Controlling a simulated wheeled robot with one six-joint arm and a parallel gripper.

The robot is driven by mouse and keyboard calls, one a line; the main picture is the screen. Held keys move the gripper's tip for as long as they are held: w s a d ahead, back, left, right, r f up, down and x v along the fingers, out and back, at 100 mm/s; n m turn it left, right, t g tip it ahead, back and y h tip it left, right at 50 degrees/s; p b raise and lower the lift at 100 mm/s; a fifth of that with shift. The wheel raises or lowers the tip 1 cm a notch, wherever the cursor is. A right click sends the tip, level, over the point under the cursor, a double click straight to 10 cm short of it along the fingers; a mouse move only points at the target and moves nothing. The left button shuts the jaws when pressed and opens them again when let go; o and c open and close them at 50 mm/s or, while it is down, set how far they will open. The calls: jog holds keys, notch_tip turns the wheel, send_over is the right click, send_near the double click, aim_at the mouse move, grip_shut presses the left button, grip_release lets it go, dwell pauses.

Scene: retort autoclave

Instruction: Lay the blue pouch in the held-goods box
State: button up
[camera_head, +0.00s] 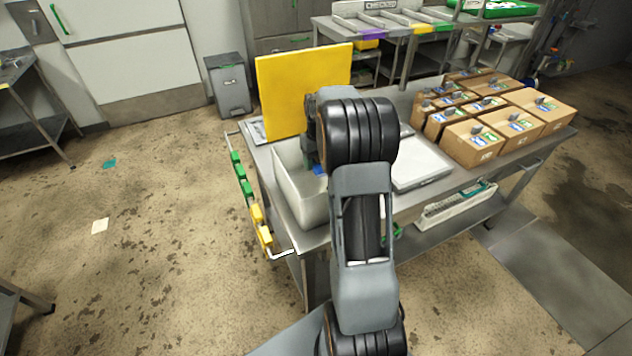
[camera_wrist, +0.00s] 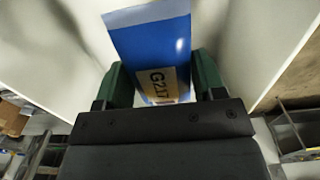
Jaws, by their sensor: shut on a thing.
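The blue pouch (camera_wrist: 150,45) is between the two green fingers of my gripper (camera_wrist: 163,80) in the wrist view. It has a pale edge and a tan label that seems to read G217. A small blue bit of the pouch (camera_head: 319,169) shows in the head view, just below my gripper (camera_head: 314,160). An open white box (camera_head: 298,198) stands on the metal table, and my gripper is at its opening with the pouch. White walls surround the pouch in the wrist view. My arm hides the box's right part, and I cannot tell whether the pouch touches its floor.
A yellow board (camera_head: 300,85) stands upright behind the box. A flat pale tray or lid (camera_head: 420,168) lies right of my arm. Several cardboard cartons (camera_head: 472,143) fill the right of the table (camera_head: 400,207). Green and yellow clips (camera_head: 247,190) hang on the left rail.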

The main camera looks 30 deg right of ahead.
send_over(317, 190)
notch_tip(317, 190, down, 7)
jog(key=shift+r+p, duration=0.1)
jog(key=shift+p, duration=0.35)
jog(key=shift+s+f+p, duration=0.1)
jog(key=shift+f+p, duration=0.2)
jog(key=shift+f, duration=1.6)
jog(key=shift+f, duration=0.2)
jog(key=o, duration=1)
jog(key=shift+c, duration=0.2)
jog(key=shift+r, duration=0.1)
